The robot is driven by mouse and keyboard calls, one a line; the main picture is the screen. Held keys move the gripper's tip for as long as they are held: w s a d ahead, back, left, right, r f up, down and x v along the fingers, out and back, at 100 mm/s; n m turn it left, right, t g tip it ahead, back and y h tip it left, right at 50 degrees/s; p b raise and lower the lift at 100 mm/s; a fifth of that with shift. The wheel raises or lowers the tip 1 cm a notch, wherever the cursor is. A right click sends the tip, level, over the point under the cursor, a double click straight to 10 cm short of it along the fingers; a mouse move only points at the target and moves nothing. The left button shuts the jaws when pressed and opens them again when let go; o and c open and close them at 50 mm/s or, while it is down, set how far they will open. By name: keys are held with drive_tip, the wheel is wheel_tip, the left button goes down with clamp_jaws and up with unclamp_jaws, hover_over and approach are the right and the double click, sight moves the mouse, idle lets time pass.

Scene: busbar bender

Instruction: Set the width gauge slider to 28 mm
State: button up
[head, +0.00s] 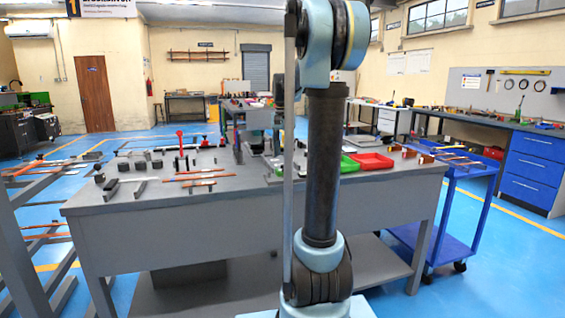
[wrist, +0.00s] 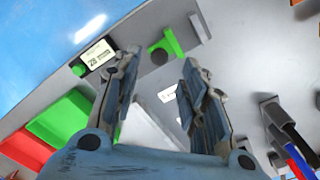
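A small white display plate (wrist: 97,55) with dark print that seems to read 28 shows at the upper left of the wrist view. A green piece (wrist: 172,42) and a dark round knob (wrist: 159,57) lie to its right; they look like parts of the width gauge, but I cannot tell which part is the slider. My gripper (wrist: 158,72) is open, its two fingers apart with nothing seen between them. The left finger is near the display plate and overlaps its lower edge in view; contact cannot be told. In the head view my arm hides the gripper and gauge.
The grey workbench (head: 250,190) carries copper bars (head: 200,176), dark blocks and a red-knobbed lever (head: 180,136). A red tray (head: 372,161) and a green tray (head: 348,164) lie right of my arm. A blue cart (head: 450,205) stands at the bench's right.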

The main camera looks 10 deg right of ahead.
wheel_tip(320, 180, up, 7)
drive_tip(key=shift+r, duration=0.2)
idle(0.4)
wheel_tip(320, 180, up, 5)
wheel_tip(320, 180, down, 17)
idle(0.8)
drive_tip(key=shift+c, duration=0.5)
clamp_jaws()
